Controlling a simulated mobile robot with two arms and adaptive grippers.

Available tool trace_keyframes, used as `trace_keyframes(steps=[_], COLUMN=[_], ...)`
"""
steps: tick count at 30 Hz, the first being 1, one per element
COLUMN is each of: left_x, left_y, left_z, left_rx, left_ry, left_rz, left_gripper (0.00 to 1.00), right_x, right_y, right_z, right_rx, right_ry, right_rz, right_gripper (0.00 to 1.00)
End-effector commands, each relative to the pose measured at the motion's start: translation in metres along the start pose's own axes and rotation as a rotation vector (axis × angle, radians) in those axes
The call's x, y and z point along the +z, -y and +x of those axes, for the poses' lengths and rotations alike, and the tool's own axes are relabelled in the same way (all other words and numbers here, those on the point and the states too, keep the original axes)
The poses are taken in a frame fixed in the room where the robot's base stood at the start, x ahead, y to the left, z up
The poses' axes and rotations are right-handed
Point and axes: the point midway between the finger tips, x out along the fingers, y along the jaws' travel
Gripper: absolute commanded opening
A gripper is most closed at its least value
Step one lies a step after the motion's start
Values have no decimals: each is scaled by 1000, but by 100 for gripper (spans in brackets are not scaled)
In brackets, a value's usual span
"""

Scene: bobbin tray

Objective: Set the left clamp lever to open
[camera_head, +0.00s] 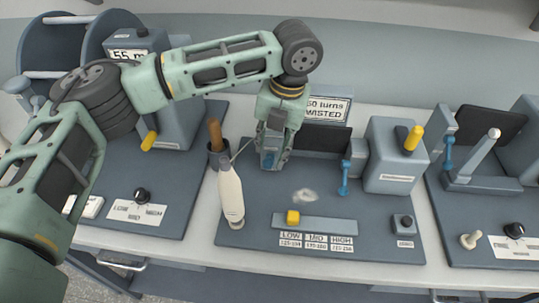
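The middle station has a clamp at each side of a dark panel (322,139). My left gripper (269,162) points down over the left clamp, behind the white bottle, and covers most of it. A small blue part (267,159), which looks like the left clamp lever, shows at the fingertips. Its setting is hidden, and I cannot tell whether the fingers hold it. The right clamp's blue lever (344,180) hangs down beside its grey block (355,158). My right gripper is not in view.
A white bottle (231,193) with a thin spout stands close in front of my gripper. A brown handle (215,134) stands in a dark cup to the left.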

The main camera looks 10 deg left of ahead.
Motion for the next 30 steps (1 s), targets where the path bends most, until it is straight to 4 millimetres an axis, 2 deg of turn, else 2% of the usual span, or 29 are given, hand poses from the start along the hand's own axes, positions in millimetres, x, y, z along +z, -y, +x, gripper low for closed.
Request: trace_keyframes(steps=[9, 15, 21, 30], left_x=[-1, 0, 0, 0], left_y=[0, 0, 0, 1], left_z=[48, 60, 60, 60], left_rx=[0, 0, -1, -1], left_ry=[-1, 2, 2, 2], left_rz=[-1, -1, -1, -1], left_gripper=[34, 34, 34, 9], right_x=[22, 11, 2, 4], right_y=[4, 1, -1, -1], right_z=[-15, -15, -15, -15], right_rx=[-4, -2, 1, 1], right_ry=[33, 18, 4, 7], right_rz=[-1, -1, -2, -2], right_gripper=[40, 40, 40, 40])
